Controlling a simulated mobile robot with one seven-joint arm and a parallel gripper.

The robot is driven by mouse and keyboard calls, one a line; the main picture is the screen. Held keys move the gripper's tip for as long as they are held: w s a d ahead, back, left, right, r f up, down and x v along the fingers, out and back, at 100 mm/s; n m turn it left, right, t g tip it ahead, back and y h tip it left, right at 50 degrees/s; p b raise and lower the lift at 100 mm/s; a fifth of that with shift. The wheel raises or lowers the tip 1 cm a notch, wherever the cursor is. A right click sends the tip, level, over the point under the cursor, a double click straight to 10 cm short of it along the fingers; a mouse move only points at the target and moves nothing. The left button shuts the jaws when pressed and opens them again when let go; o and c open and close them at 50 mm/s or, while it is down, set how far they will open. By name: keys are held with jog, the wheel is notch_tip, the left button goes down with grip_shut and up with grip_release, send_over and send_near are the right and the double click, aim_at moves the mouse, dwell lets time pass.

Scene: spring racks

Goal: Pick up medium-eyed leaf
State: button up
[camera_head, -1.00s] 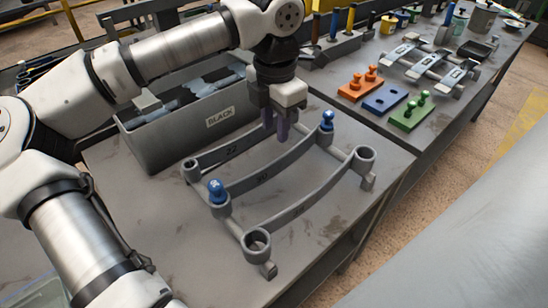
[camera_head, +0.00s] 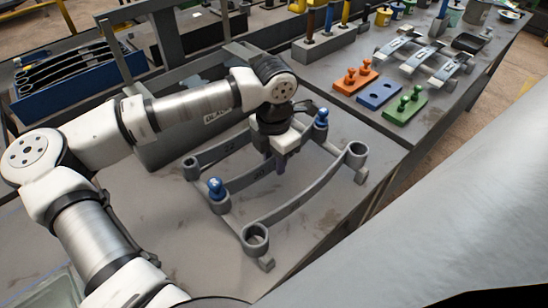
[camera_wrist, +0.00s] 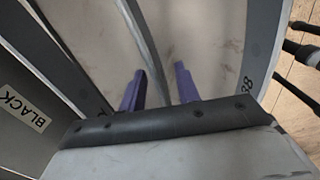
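The medium-eyed leaf (camera_head: 243,182) is the middle one of three curved grey leaves. Blue plugs (camera_head: 216,188) sit at both of its ends, one at each eye. The small-eyed leaf (camera_head: 222,150), marked 22, lies behind it, and the large-eyed leaf (camera_head: 315,192) lies in front. My gripper (camera_head: 276,166) points down over the middle of the medium-eyed leaf. In the wrist view my gripper's purple fingers (camera_wrist: 159,88) are apart. The medium-eyed leaf (camera_wrist: 150,45) passes between them in that view. Contact cannot be told.
A grey bin (camera_head: 165,150) labelled BLACK stands behind the leaves; its label (camera_wrist: 22,108) shows in the wrist view. Orange (camera_head: 356,80), blue (camera_head: 382,96) and green (camera_head: 405,106) blocks sit on the right bench. Bare tabletop (camera_head: 185,225) lies in front at left.

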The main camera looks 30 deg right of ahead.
jog(key=shift+c, duration=0.2)
grip_shut()
